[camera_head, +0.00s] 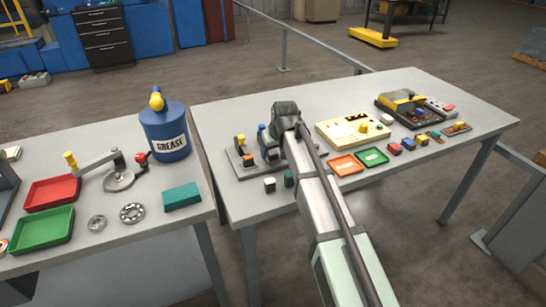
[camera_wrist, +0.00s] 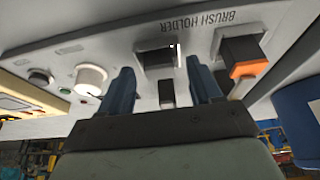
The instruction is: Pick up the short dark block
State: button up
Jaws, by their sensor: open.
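My gripper (camera_wrist: 160,66) is open in the wrist view, its two blue fingers spread apart. A small dark block (camera_wrist: 167,94) shows between the fingers, apart from both. I cannot tell its full height from this angle. Just beyond it is a square frame (camera_wrist: 158,44) with a dark middle, on a grey panel marked BRUSH HOLDER. To its right, an orange-and-dark block (camera_wrist: 245,62) stands at another square frame. In the head view, my arm covers part of the grey stand (camera_head: 236,163), and my fingertips are hidden. Two small blocks, one white-and-dark (camera_head: 270,184) and one dark green (camera_head: 289,179), stand by the stand's front edge.
An orange tray (camera_head: 346,165) and a green tray (camera_head: 372,157) lie right of my arm. A cream box (camera_head: 335,131) and several small blocks stand farther right. A blue grease can (camera_head: 165,135) is on the left table. The right table's front right area is clear.

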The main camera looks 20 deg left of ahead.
aim_at(274, 153)
jog(key=shift+c, duration=0.5)
jog(key=c, duration=1)
jog(key=shift+c, duration=0.2)
notch_tip(274, 153, up, 13)
dwell(0.5)
